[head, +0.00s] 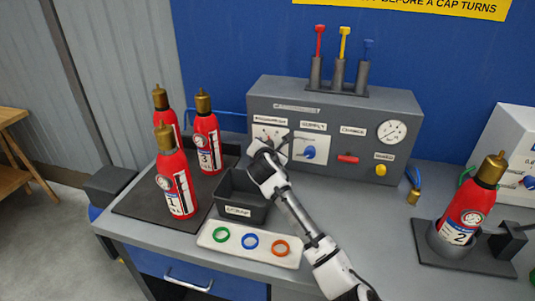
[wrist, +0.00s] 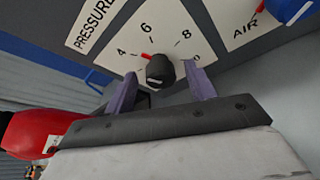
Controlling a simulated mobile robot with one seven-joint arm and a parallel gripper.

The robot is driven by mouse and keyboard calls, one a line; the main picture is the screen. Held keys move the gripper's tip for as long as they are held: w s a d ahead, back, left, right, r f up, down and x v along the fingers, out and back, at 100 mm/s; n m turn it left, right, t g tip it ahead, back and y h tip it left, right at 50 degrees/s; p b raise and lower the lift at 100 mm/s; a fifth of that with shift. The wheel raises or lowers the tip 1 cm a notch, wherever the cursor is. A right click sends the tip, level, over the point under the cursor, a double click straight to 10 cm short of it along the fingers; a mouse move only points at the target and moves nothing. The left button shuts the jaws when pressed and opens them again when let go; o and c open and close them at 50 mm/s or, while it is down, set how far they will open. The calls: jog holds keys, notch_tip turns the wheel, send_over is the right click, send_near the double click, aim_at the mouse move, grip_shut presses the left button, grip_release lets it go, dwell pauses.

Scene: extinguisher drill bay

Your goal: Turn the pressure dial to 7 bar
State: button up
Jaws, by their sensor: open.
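The pressure dial shows in the wrist view as a black knob (wrist: 160,71) on a white plate (wrist: 165,22) marked 4, 6, 8 and a partly hidden figure. Its red pointer lies between 4 and 6. My gripper (wrist: 161,76) is open, with one purple finger on each side of the knob. I cannot tell whether either finger touches it. In the head view my gripper (head: 268,148) covers most of the dial plate (head: 267,131) at the left of the grey panel (head: 348,108).
The supply knob (head: 309,152) is just right of my gripper, with a gauge (head: 392,131) and red handle (head: 347,158) beyond. A dark bin (head: 241,200) and a tray (head: 219,237) of coloured rings lie below my arm. Red extinguishers (head: 173,175) stand left.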

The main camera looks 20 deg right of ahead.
jog(key=b+v, duration=0.3)
jog(key=v, duration=1)
jog(key=shift+b, duration=0.35)
jog(key=shift+s, duration=0.1)
